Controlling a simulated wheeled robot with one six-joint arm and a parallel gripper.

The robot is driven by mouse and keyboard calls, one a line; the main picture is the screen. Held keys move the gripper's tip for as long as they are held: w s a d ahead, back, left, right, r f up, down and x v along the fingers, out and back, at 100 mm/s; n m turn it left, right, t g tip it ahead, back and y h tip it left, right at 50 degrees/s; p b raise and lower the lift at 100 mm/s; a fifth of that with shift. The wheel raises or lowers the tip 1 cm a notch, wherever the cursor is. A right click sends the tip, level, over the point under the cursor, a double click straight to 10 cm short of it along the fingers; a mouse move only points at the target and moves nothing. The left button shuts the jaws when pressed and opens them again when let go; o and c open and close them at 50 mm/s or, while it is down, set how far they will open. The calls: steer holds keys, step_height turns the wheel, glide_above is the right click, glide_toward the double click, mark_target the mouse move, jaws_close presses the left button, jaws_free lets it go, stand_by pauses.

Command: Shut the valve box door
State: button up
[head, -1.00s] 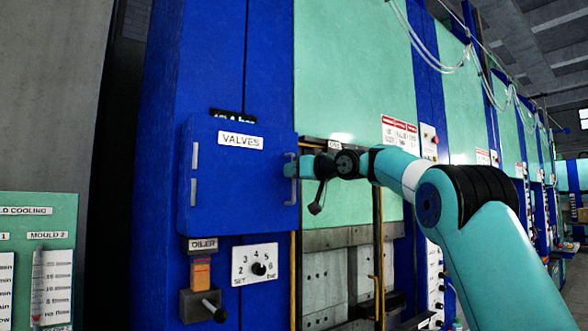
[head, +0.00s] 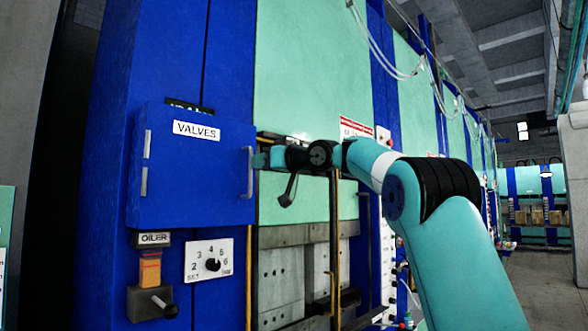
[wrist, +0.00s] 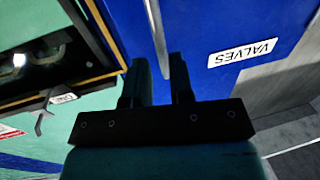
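The blue valve box door (head: 190,190), labelled VALVES, faces me at the left in the head view. Two grey hinge strips run down its left side, and a grey upright bar handle (head: 250,173) is on its right edge. I cannot tell whether the door sits flush. My gripper (head: 258,160) is level with the handle, at its right side. In the wrist view, the two dark fingers (wrist: 161,75) stand apart. The handle (wrist: 157,35) runs down towards the gap between them, beside the blue door (wrist: 205,30). Whether they touch it is unclear.
Below the box are an oiler (head: 150,270) with a black-knobbed lever and a numbered dial (head: 212,262). The green and blue press front (head: 310,80) stands behind my arm. Open floor (head: 540,275) shows at the far right.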

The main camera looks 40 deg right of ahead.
steer(key=b+v, duration=0.4)
steer(key=v, duration=0.9)
steer(key=shift+a, duration=0.1)
steer(key=s+a+f+g+y+b, duration=0.15)
steer(key=a+f+g, duration=0.25)
steer(key=a+f, duration=0.8)
steer(key=s+a+f+g+b, duration=0.15)
steer(key=a+f+g, duration=0.25)
steer(key=a+f, duration=0.9)
steer(key=s+a+f+n+g+h+b, duration=0.1)
steer(key=s+f+g, duration=0.3)
steer(key=s+f, duration=0.8)
steer(key=s+a+f+n+g+h+b, duration=0.1)
steer(key=s+a+f+g, duration=0.3)
steer(key=s+f, duration=0.7)
step_height(320, 180, down, 2)
steer(key=shift+s+a+f+n+g+b, duration=0.15)
steer(key=shift+s+a+n+g+b, duration=0.2)
steer(key=shift+n+g, duration=0.35)
steer(key=shift+d+h, duration=0.1)
steer(key=shift+h, duration=0.15)
